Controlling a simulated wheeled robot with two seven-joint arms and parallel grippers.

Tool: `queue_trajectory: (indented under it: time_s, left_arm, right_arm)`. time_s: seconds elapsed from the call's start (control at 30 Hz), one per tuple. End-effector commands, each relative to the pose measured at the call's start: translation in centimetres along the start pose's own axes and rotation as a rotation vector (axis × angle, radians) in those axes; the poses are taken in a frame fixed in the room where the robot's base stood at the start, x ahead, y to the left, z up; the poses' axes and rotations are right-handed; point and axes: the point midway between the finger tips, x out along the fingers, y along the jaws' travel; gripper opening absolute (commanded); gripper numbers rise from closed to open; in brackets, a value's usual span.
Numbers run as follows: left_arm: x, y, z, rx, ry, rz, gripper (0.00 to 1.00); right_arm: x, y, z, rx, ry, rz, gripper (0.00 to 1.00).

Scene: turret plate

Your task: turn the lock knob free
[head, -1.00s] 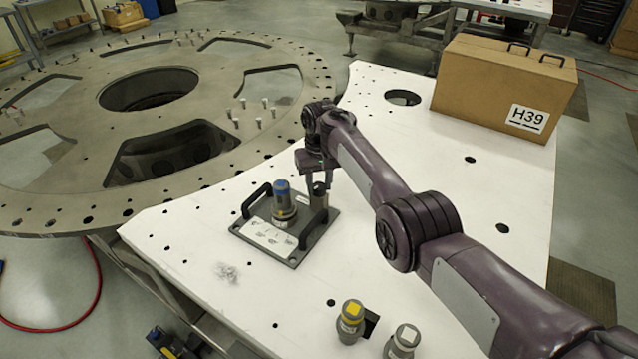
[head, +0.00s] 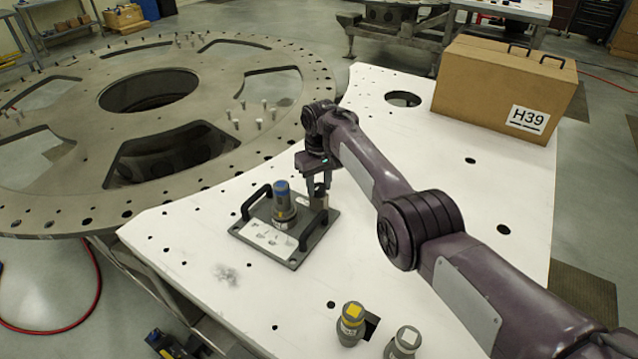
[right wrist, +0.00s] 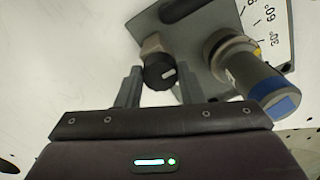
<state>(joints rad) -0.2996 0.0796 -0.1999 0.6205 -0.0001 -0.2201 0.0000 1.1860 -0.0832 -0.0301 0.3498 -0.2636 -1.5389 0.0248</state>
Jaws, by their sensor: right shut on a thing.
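The lock knob (right wrist: 160,73) is a black round knob with a white mark, on a small tan-grey block (right wrist: 154,44) at the edge of the grey fixture plate (head: 292,262). My right gripper (head: 319,190) reaches down over it from above. In the right wrist view its fingers (right wrist: 160,82) stand on both sides of the knob, shut on it; the exact contact is hard to see. A grey cylinder with a blue top (head: 284,205) stands upright on the plate next to the knob. My left gripper is not in view.
Two black handles (head: 314,229) rise from the plate. A yellow-marked cylinder (head: 351,322) and a white-marked one (head: 404,342) stand on the white table (head: 440,165) near the front. A cardboard box (head: 485,80) is at the back right, a large perforated metal ring (head: 60,195) at left.

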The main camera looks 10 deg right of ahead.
Motion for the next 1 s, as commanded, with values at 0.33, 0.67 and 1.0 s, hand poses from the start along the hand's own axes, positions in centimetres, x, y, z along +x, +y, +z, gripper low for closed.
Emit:
queue_trajectory:
  time_s: [0.33,0.67,1.0]
  left_arm:
    - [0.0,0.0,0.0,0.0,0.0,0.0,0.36]
    - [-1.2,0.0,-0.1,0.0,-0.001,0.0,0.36]
    - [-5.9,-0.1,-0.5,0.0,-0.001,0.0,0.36]
  right_arm:
    - [-0.1,0.0,-0.1,0.0,0.002,0.001,0.56]
    - [-1.3,0.0,0.0,0.0,0.001,0.0,0.56]
    - [-6.3,0.0,-0.1,0.0,0.002,0.001,0.56]
